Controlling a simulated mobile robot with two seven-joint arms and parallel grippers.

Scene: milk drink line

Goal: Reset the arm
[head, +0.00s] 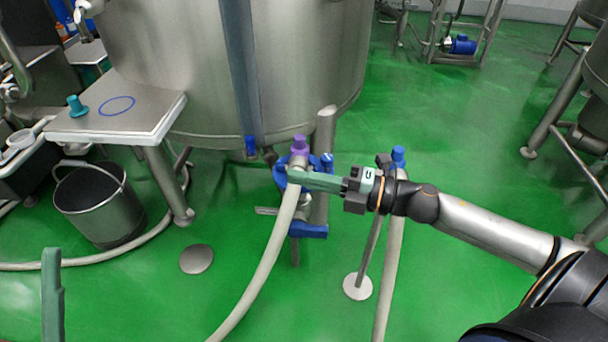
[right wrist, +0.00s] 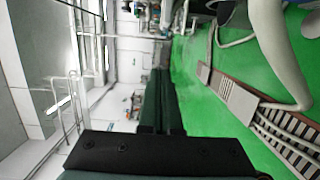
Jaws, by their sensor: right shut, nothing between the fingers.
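My right gripper (head: 296,178) reaches in from the right in the head view, its green fingers pointing left. In the right wrist view its fingers (right wrist: 161,100) lie together with nothing between them. In the head view the fingertips overlap the hose end below a purple cap (head: 299,142); I cannot tell whether they touch it. A green finger of my left gripper (head: 52,295) stands upright at the lower left. Its jaw opening does not show.
A large steel tank (head: 180,60) stands behind the fingers, with blue valve fittings (head: 312,231) and a pale hose (head: 262,265) close by. A small steel table (head: 150,105) with a teal piece (head: 75,105) and a bucket (head: 98,205) are left. Green floor (head: 460,140) is open at right.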

